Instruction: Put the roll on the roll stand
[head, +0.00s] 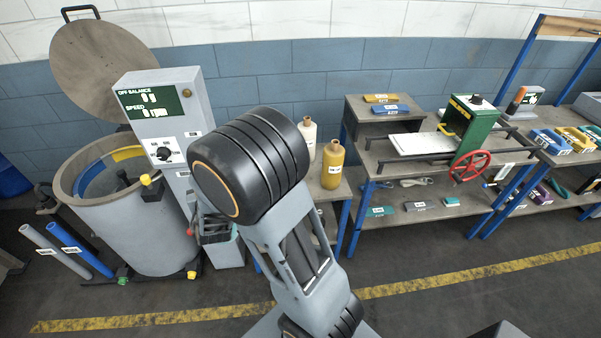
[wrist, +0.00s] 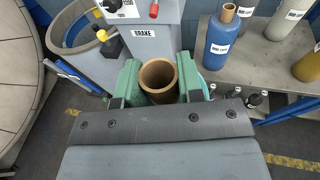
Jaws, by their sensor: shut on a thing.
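In the wrist view my gripper (wrist: 157,88) is shut, with a green finger pad on each side of a brown open-ended tube (wrist: 159,68). This tube appears to be the roll. I look into its hollow end, and its lower part is hidden behind the gripper's dark crossbar. In the head view my arm hides most of the gripper and the roll. I cannot pick out the roll stand with certainty in either view.
A grey vat (head: 130,230) with a raised round lid (head: 100,65) and a control box (head: 165,115) stand at the left. A workbench (head: 400,165) with a red handwheel (head: 469,166) is at right.

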